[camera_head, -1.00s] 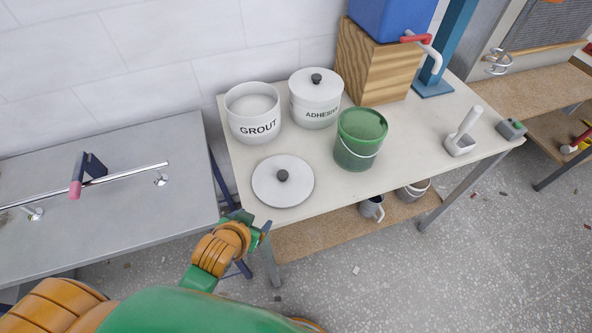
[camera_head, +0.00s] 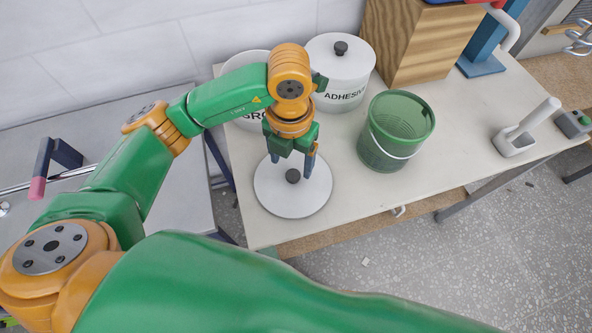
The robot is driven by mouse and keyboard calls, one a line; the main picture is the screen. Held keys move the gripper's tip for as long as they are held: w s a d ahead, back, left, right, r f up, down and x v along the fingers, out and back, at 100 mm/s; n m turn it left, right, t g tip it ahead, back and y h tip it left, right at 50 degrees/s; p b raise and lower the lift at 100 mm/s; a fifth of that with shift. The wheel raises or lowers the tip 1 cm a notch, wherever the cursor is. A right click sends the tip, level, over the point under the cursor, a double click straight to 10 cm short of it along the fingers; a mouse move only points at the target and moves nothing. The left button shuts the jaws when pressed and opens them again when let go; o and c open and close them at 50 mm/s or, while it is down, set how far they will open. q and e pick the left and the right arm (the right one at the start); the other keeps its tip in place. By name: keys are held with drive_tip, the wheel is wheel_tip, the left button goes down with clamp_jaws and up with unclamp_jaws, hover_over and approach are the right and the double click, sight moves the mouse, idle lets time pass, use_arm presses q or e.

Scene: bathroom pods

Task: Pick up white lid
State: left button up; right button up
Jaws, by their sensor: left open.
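The white lid (camera_head: 293,201) lies flat on the table near its front left part, with a dark round knob (camera_head: 293,176) at its middle. My left gripper (camera_head: 292,170) is over the lid and points down, with its fingers open to either side of the knob as seen from the head. I cannot tell how far above the lid the fingertips are. The gripper and wrist hide part of the lid's far edge. My right gripper is not in view.
The grout pot (camera_head: 247,122), partly hidden by my left arm, stands behind the lid. The lidded adhesive pot (camera_head: 342,82) and a green bucket (camera_head: 392,140) stand to the right. A wooden box (camera_head: 408,40) is at the back. The table's front edge is clear.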

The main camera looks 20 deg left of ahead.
sight(293, 175)
use_arm(q)
drive_tip(key=f, duration=0.1)
drive_tip(key=f+p, duration=0.1)
drive_tip(key=f, duration=0.3)
drive_tip(key=shift+w+f+p, duration=0.15)
drive_tip(key=shift+w+p, duration=0.15)
drive_tip(key=shift+p, duration=0.1)
drive_tip(key=shift+w+f, duration=0.15)
drive_tip(key=shift+f, duration=0.15)
drive_tip(key=shift+r, duration=0.1)
clamp_jaws()
